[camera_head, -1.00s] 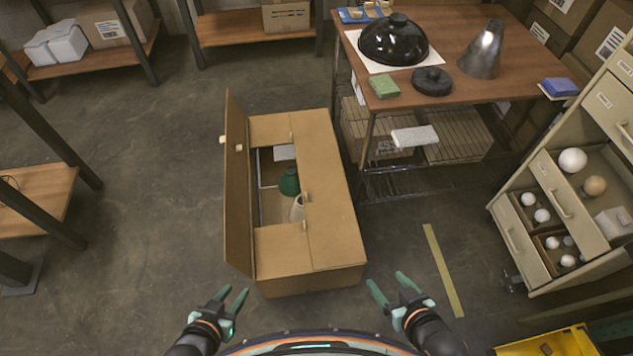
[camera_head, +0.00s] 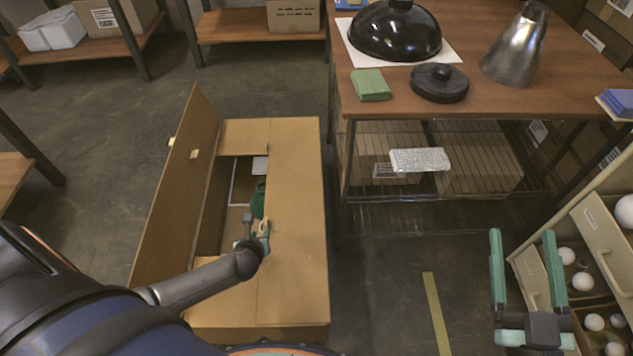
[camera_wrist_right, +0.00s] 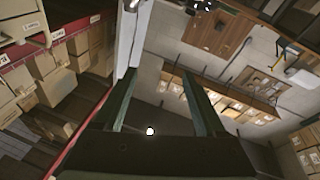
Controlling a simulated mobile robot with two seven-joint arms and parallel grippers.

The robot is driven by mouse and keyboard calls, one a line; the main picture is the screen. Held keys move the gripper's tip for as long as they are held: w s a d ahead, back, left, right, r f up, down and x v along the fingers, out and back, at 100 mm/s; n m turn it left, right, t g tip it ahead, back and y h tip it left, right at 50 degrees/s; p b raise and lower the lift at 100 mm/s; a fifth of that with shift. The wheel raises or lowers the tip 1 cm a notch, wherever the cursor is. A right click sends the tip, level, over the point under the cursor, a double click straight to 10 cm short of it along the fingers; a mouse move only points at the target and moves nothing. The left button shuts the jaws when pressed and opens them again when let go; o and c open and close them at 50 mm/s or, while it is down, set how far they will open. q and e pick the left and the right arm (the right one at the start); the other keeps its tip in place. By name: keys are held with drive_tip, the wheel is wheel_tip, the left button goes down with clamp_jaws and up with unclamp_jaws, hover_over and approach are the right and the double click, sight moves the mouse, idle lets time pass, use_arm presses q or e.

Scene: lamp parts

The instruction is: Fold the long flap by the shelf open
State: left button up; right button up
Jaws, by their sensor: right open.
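The cardboard box (camera_head: 190,312) stands on the floor in the head view. Its long flap by the shelf (camera_head: 298,190), on the right, lies flat over the right part of the opening. The opposite long flap (camera_head: 178,190) stands up, leaning out to the left. Short flaps lie flat at both ends. My left gripper (camera_head: 257,226) is at the inner edge of the right long flap, beside its small tab; whether its fingers grip the edge is unclear. My right gripper (camera_head: 523,270) is open and empty, away from the box; its fingers also show in the right wrist view (camera_wrist_right: 160,95).
A wire-shelf table (camera_head: 455,105) stands right of the box, carrying a black dome (camera_head: 395,30), a metal cone (camera_head: 515,45) and a white item (camera_head: 420,160) on its lower shelf.

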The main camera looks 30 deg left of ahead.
sight(267, 221)
use_arm(q)
drive_tip(key=w+f+b, duration=0.1)
drive_tip(key=w+a+f+m, duration=0.1)
drive_tip(key=shift+w+a+f+b, duration=0.15)
drive_tip(key=shift+w+b, duration=0.2)
drive_tip(key=shift+w, duration=0.05)
drive_tip(key=shift+b+x, duration=0.75)
drive_tip(key=shift+x, duration=0.45)
use_arm(e)
drive_tip(key=s+a+r+n+t+y, duration=0.1)
drive_tip(key=s+r+n+t+y, duration=0.1)
drive_tip(key=s+r+n+y, duration=0.3)
drive_tip(key=s+r+n+t+y, duration=0.1)
drive_tip(key=s+r+y, duration=0.15)
drive_tip(key=r, duration=0.45)
use_arm(q)
drive_tip(key=b+x, duration=0.4)
drive_tip(key=x, duration=0.2)
drive_tip(key=shift+w+a+f+b, duration=0.1)
drive_tip(key=shift+w+f+b, duration=0.1)
drive_tip(key=shift+b, duration=0.15)
drive_tip(key=shift+w+a+f, duration=0.15)
drive_tip(key=shift+w+f, duration=0.05)
drive_tip(key=shift+w, duration=0.1)
use_arm(e)
drive_tip(key=shift+y, duration=0.45)
drive_tip(key=f, duration=0.5)
drive_tip(key=shift+w+a, duration=0.25)
drive_tip(key=shift+w, duration=0.15)
